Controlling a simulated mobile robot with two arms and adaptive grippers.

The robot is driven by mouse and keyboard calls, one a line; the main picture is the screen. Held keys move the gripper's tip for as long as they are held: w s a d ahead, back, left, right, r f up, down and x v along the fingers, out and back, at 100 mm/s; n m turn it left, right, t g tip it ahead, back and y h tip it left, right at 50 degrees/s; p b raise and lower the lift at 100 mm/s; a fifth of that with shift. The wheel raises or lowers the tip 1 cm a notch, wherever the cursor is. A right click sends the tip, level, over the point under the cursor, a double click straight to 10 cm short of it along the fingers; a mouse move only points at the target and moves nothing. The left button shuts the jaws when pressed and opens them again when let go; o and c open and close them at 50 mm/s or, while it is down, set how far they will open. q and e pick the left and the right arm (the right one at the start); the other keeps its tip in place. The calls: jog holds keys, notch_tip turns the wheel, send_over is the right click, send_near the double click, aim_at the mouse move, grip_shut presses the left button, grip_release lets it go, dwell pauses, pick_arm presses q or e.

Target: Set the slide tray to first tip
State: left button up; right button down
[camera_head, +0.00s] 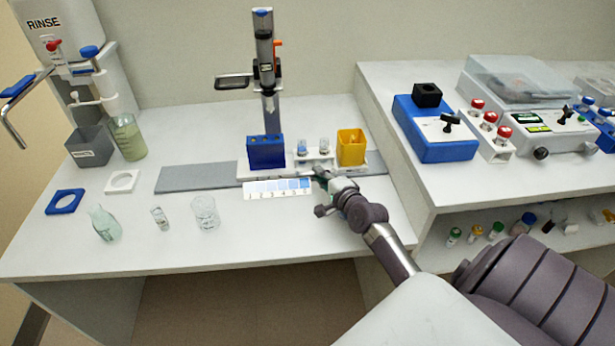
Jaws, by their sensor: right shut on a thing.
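The slide tray (247,174) is a white carriage on a grey rail (197,177). It carries a blue tip box (266,153) on the left, two small vials (302,147) in a white holder, and a yellow box (351,148) on the right. A pipette stand (266,85) rises behind the blue box. My right gripper (321,176) is at the front edge of the tray, below the vials. It is shut on what seems to be the tray's front handle, which its fingers hide. My left gripper is out of view.
A numbered blue-shaded strip (277,189) lies in front of the tray. The left rail length is clear. A raised bench with a blue device (440,133) stands right.

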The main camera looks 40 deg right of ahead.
jog(key=d, duration=0.1)
jog(key=s+d, duration=0.1)
jog(key=s+d+b, duration=0.1)
jog(key=shift+s+d+f, duration=0.1)
jog(key=shift+d+f, duration=0.1)
jog(key=shift+f, duration=0.05)
jog(key=shift+s+d+r+b, duration=0.15)
jog(key=shift+s+d+b, duration=0.2)
jog(key=shift+d, duration=0.4)
jog(key=c, duration=1.2)
grip_release()
jog(key=shift+s+d, duration=0.15)
jog(key=shift+s, duration=0.05)
jog(key=shift+s, duration=0.1)
jog(key=v, duration=1.1)
jog(key=shift+s+r, duration=0.15)
jog(key=shift+s, duration=0.2)
